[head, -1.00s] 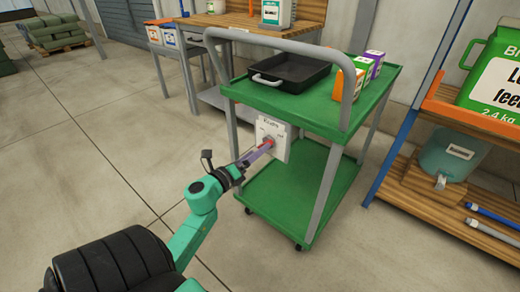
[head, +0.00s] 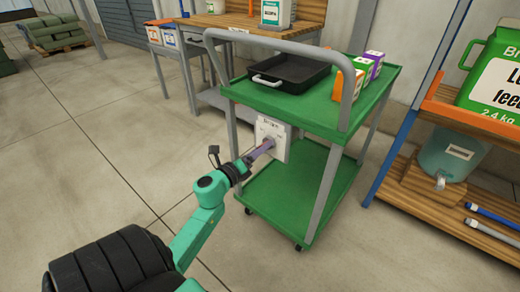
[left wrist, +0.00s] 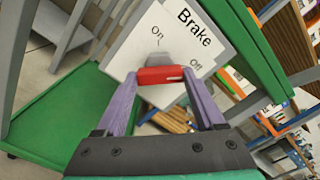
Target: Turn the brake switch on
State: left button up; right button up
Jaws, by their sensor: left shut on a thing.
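The brake switch panel (head: 271,138) is a white plate on the near side of the green cart; in the left wrist view the panel (left wrist: 128,48) looks tilted and reads Brake, On and Off. Its red handle (left wrist: 160,76) sits on a grey knob (left wrist: 171,59). A white mark at the handle's right end faces the Off side. My left gripper (head: 262,149) reaches the panel from the lower left. In the left wrist view the gripper's purple fingers (left wrist: 161,84) are on either end of the red handle, shut on it. My right gripper is not in view.
The green cart (head: 290,107) carries a black tray (head: 292,72) and small boxes (head: 352,71); its grey push rail (head: 345,95) rises beside the panel. A shelf (head: 480,118) stands to the right. The floor at left is open.

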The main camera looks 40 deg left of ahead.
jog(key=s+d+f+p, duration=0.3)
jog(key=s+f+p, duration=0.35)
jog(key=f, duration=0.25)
pick_arm(q)
jog(key=shift+n+p, duration=2.7)
jog(key=shift+n, duration=6)
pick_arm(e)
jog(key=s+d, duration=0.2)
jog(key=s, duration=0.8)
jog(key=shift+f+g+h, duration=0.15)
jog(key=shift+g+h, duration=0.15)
pick_arm(q)
jog(key=shift+f, duration=0.1)
jog(key=o, duration=1.4)
jog(key=shift+c, duration=0.2)
